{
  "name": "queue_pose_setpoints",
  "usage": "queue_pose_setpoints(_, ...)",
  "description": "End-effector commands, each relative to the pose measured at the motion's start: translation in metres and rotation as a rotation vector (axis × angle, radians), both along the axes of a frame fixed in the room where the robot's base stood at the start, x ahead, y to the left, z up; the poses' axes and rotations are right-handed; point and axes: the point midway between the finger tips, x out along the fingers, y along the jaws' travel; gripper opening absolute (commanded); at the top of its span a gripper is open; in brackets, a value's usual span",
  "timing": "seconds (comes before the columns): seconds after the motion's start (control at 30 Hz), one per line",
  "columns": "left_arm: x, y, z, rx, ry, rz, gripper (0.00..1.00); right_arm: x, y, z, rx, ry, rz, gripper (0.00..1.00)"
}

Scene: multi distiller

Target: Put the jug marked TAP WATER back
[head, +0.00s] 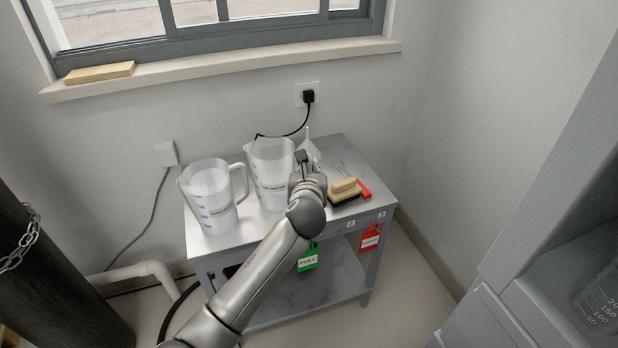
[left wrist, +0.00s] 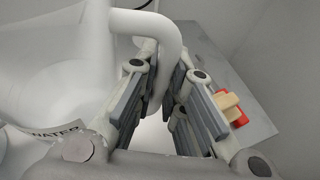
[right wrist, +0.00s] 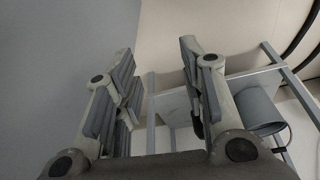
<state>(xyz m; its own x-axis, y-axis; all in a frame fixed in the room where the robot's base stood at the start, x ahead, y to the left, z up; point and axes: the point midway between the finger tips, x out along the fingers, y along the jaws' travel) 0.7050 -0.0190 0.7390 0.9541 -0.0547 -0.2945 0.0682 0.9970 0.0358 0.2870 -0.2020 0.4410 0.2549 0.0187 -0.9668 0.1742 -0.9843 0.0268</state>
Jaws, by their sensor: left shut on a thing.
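My left gripper (head: 304,168) is at the right side of a clear jug (head: 268,172) on the small grey table. In the left wrist view, the fingers (left wrist: 164,75) are shut on the handle (left wrist: 165,28) of this jug (left wrist: 60,85). The end of its label reads "WATER"; the rest of the label is hidden. The jug is upright, on or just above the tabletop; I cannot tell which. A second clear jug (head: 210,200) with a handle and label stands to its left; its label is too small to read. My right gripper (right wrist: 157,60) is open and empty in the right wrist view.
The grey table (head: 228,240) stands against the wall under a window sill (head: 230,68). Green (head: 308,261) and red (head: 371,238) tags hang at the front edge.

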Motion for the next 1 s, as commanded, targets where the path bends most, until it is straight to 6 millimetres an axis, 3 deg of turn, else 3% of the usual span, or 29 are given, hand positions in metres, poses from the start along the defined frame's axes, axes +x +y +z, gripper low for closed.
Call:
queue_pose_setpoints(0.23,0.001,0.0,-0.013,-0.001,-0.007,-0.001,0.0,0.0,-0.001,0.02,0.001,-0.011,-0.002,0.38)
queue_pose_setpoints(0.63,0.001,0.0,-0.016,0.0,-0.006,-0.001,0.0,0.0,-0.001,0.021,0.0,-0.01,-0.002,0.38)
queue_pose_setpoints(0.67,0.0,0.0,-0.019,-0.001,-0.001,-0.001,0.14,0.0,-0.001,0.02,0.0,-0.009,-0.002,0.38)
queue_pose_setpoints(0.8,0.0,0.0,-0.019,-0.001,-0.001,0.0,0.32,0.0,-0.001,0.02,-0.001,-0.01,-0.002,0.38)
queue_pose_setpoints(1.0,0.0,0.0,-0.019,-0.001,-0.001,0.0,0.32,0.001,-0.001,0.02,-0.001,-0.01,-0.002,0.38)
